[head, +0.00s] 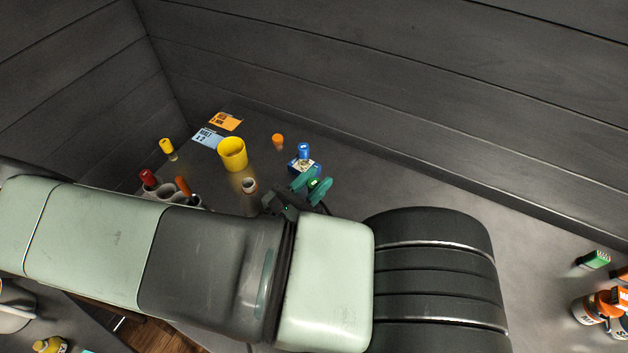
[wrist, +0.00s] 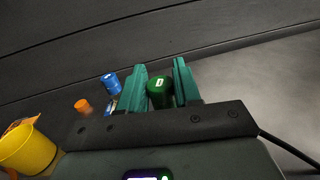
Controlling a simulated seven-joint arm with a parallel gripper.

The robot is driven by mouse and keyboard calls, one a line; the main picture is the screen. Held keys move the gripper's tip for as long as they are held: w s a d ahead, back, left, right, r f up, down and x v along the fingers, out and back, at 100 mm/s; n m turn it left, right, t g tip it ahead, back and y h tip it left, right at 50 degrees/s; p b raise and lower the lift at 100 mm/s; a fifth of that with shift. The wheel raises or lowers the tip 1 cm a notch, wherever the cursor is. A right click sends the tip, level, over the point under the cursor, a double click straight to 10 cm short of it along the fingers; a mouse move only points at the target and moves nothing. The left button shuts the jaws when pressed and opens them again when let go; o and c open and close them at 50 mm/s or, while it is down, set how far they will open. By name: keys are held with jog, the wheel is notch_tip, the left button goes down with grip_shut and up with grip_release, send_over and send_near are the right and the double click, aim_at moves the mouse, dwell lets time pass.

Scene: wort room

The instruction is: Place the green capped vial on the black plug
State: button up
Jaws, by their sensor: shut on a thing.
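The green capped vial (wrist: 160,94) is between the two green fingers of my gripper (wrist: 160,70) in the wrist view, its cap towards the camera. In the head view my gripper (head: 314,186) is shut on the vial, and only a small bright green bit of it shows between the fingers. The grip is beside the blue-and-white box and the blue capped vial, nearer the camera. I cannot make out the black plug in either view; my arm covers much of the worktop. Whether the vial touches anything below is hidden.
A blue capped vial (head: 304,150) and a labelled box (head: 300,166) stand just behind the gripper. An orange cap (head: 278,140), yellow cup (head: 232,154), small round cup (head: 249,185) and grey rack (head: 165,193) lie left.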

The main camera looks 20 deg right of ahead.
jog(key=o, duration=1)
jog(key=shift+f, duration=0.1)
jog(key=shift+o, duration=0.2)
jog(key=shift+a, duration=0.1)
jog(key=v, duration=1.2)
jog(key=s+d+r+m+g+y, duration=0.1)
jog(key=d+r+m+y, duration=0.2)
jog(key=r+m+y, duration=0.2)
jog(key=s+d+r+m+g+y, duration=0.1)
jog(key=r+m+y, duration=0.4)
jog(key=r+m, duration=0.6)
jog(key=s+d+r+m+g+y, duration=0.1)
jog(key=d+r+m+y, duration=0.4)
jog(key=r, duration=1.4)
jog(key=m+g, duration=0.1)
jog(key=m, duration=0.2)
jog(key=shift+s, duration=0.15)
